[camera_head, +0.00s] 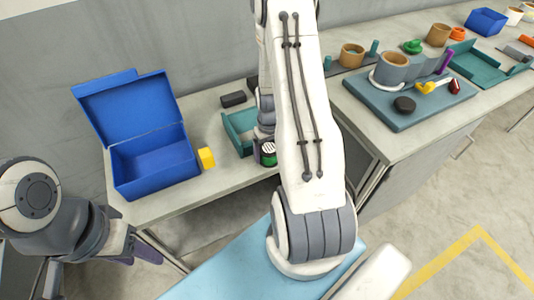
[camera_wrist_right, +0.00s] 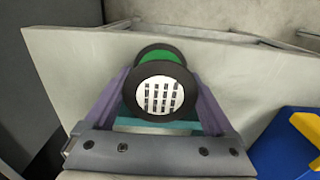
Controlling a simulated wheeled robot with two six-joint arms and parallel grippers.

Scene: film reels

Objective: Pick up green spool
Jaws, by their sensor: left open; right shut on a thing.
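The green spool (camera_head: 269,158) has black flanges, a green core and a white label with dark marks. It also shows in the right wrist view (camera_wrist_right: 160,92), label end toward the camera. My right gripper (camera_wrist_right: 160,88) is shut on the spool, with a purple finger on each side. In the head view my right gripper (camera_head: 265,142) is partly hidden by its own arm, near the front edge of the left table. My left gripper (camera_head: 142,252) is open and empty at the lower left, below and in front of that table.
An open blue box (camera_head: 155,160) stands on the left table with a yellow block (camera_head: 206,158) beside it. A teal tray (camera_head: 238,130) and a dark block (camera_head: 233,99) lie near the right gripper. The right table holds a blue-grey board (camera_head: 405,115) with several parts.

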